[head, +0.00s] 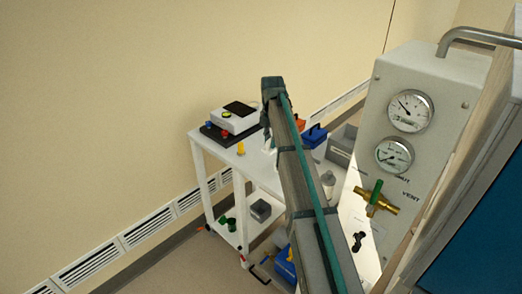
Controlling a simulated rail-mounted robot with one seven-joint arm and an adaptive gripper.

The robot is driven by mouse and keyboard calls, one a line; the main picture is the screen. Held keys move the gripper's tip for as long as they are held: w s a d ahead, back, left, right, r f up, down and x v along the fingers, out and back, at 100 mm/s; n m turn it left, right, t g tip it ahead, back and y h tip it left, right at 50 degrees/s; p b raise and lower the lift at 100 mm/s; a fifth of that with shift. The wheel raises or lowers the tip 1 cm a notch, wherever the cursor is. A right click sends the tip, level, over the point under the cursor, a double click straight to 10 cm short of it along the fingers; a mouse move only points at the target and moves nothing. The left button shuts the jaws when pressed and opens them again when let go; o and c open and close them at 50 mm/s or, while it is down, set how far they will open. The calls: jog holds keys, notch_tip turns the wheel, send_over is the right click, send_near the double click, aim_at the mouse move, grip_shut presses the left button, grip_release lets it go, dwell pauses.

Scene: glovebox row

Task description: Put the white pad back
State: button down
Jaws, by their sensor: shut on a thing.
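My arm reaches out over a white cart, with its long grey and teal link across the middle of the head view. My gripper (267,132) hangs below the far end of the link, small, dark and partly hidden by it. It is shut on a small white thing, which I take to be the white pad (268,143), above the cart top. The pad's outline blends with the white cart top, so its tilt and whether it touches the surface cannot be told. No other white pad can be made out.
A grey box (260,211) stands on the lower shelf. A gauge panel (425,140) with a green-handled valve (376,197) rises at right.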

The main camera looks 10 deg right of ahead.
jog(key=w+a+f+p, duration=0.1)
jog(key=w+f, duration=0.3)
jog(key=w+a+f+p, duration=0.1)
jog(key=w+f, duration=0.1)
jog(key=shift+w+a+f+p, duration=0.2)
jog(key=shift+a+f+p, duration=0.1)
jog(key=shift+p, duration=0.05)
jog(key=shift+f+p, duration=0.45)
jog(key=shift+f, duration=1.2)
jog(key=shift+f, duration=0.25)
jog(key=c, duration=1.1)
grip_release()
jog(key=shift+o, duration=0.2)
jog(key=shift+r, duration=0.1)
jog(key=shift+r, duration=0.1)
notch_tip(320, 180, up, 12)
jog(key=b, duration=0.3)
